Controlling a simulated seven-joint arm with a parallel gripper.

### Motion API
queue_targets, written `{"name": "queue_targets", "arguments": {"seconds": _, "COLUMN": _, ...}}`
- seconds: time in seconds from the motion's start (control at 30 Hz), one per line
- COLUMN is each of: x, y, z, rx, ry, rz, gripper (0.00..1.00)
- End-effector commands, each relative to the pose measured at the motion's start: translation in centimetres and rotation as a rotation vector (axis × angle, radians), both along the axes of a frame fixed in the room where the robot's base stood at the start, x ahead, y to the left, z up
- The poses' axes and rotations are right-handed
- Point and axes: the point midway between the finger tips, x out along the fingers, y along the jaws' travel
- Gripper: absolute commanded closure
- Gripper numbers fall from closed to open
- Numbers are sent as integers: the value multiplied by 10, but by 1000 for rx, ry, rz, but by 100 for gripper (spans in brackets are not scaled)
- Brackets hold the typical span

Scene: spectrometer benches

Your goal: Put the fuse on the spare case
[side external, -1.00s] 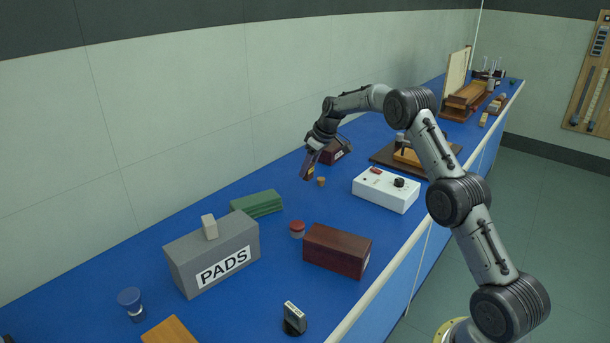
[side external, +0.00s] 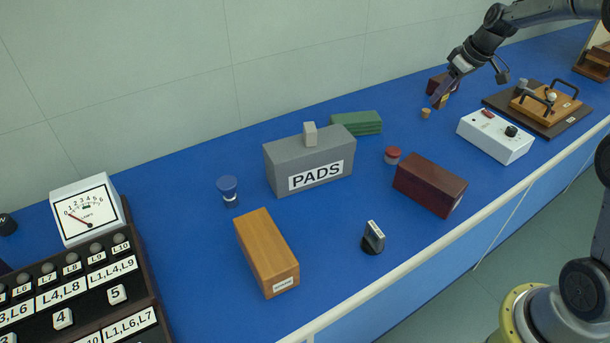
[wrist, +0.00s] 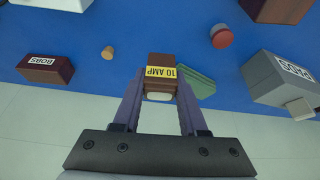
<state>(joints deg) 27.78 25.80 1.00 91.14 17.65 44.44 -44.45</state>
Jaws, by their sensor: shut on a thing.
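The fuse (wrist: 161,82) is a small brown block with a yellow "10 AMP" label and a pale end. My gripper (wrist: 160,88) is shut on it, one finger on each side. In the side external view my gripper (side external: 438,97) is at the upper right, near the small cork and the dark box marked BOBS, and the fuse (side external: 444,101) is small there. It appears held above the blue bench. No label clearly reads as the spare case. An orange wooden box (side external: 262,243) and a dark red box (side external: 428,181) have end labels too small to read.
The grey PADS box (side external: 287,158) carries a small pale block.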

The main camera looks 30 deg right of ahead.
Motion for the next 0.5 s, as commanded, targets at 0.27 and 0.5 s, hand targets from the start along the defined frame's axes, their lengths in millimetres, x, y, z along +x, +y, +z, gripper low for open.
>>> {"name": "queue_targets", "arguments": {"seconds": 0.27, "x": -13, "y": 15, "z": -6, "rx": 1, "ry": -1, "rz": 124, "gripper": 100}}
{"name": "queue_targets", "arguments": {"seconds": 0.5, "x": -20, "y": 92, "z": 4, "rx": -1, "ry": -2, "rz": 372, "gripper": 100}}
